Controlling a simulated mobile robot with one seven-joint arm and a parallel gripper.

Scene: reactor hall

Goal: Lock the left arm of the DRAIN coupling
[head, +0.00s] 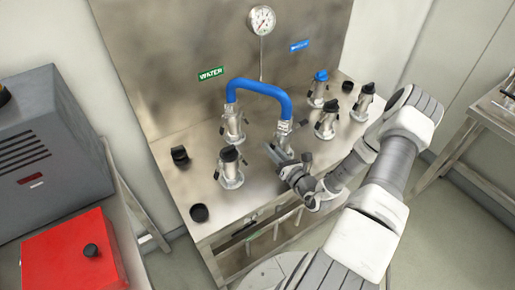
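A bent blue hose (260,86) joins two metal couplings on the steel bench. Its left end sits on one coupling (233,125), with a small lever arm low on its left side. Its right end sits on another coupling (284,132), which bears a small pale tag. No DRAIN lettering is legible, so I cannot tell which coupling is the DRAIN one. My gripper (276,154) is low at the front of the right hose coupling, close to its base. Contact with a lever arm and the finger gap are too small to make out.
Capped couplings stand at front left (230,168) and at right (327,120); another has a blue cap (318,90). Black caps (199,212) lie on the bench. The back panel carries a gauge (262,19) and a green WATER label (211,73). A red box (70,262) stands left.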

